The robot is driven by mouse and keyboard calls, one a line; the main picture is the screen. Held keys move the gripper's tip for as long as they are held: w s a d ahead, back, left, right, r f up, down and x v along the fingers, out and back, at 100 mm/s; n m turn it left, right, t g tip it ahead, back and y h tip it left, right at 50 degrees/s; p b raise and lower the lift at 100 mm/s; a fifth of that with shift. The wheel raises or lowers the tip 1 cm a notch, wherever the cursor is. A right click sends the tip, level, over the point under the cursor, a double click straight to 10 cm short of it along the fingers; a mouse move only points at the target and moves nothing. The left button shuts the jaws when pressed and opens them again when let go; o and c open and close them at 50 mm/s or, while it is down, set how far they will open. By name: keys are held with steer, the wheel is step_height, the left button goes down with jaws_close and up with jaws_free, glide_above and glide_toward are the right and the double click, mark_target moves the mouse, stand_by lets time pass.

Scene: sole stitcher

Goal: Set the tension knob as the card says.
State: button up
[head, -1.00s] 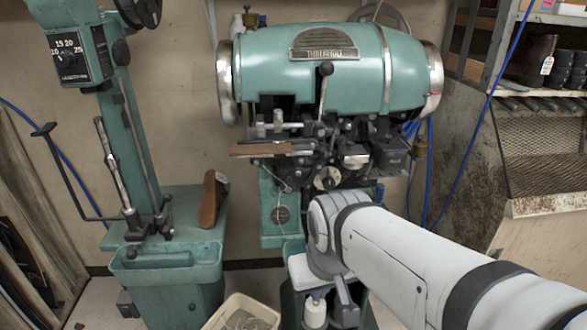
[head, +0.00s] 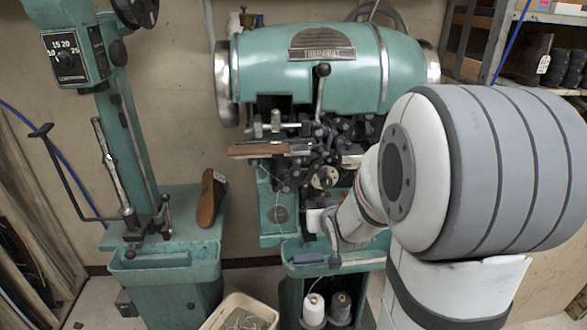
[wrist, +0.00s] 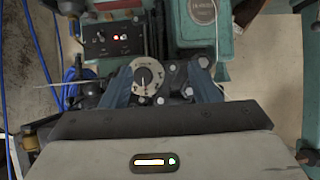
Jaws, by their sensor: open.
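A round pale dial (wrist: 143,76) with dark marks and a small centre pointer shows in the wrist view, between my gripper's fingers. It looks like the pale round dial (head: 326,177) on the front of the green machine in the head view. My gripper (wrist: 160,82) is open, its two blue-grey fingers apart on either side of the dial; I cannot tell whether they touch it. In the head view my arm hides most of the gripper. Another dial (head: 66,62), numbered 10 to 25, sits on the left green column. I cannot make out a card with a setting.
The green stitching machine (head: 310,65) stands in the middle, with thread spools (head: 314,308) below. A cream bin (head: 243,310) is on the floor. A panel with lit lamps (wrist: 108,40) is near the dial in the wrist view.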

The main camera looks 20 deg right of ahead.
mark_target(327, 185)
steer(key=w+d+t+p, duration=0.1)
steer(key=w+d+t, duration=0.1)
steer(key=w, duration=0.2)
steer(key=w+d+t+p, duration=0.1)
steer(key=w+d+t, duration=0.1)
steer(key=w, duration=0.2)
steer(key=w+d+f+m+t+p, duration=0.1)
steer(key=w+d+t, duration=0.1)
steer(key=w, duration=0.1)
steer(key=shift+w, duration=0.4)
steer(key=c, duration=1)
steer(key=shift+o, duration=0.2)
steer(key=shift+f+b, duration=0.15)
steer(key=shift+b, duration=0.4)
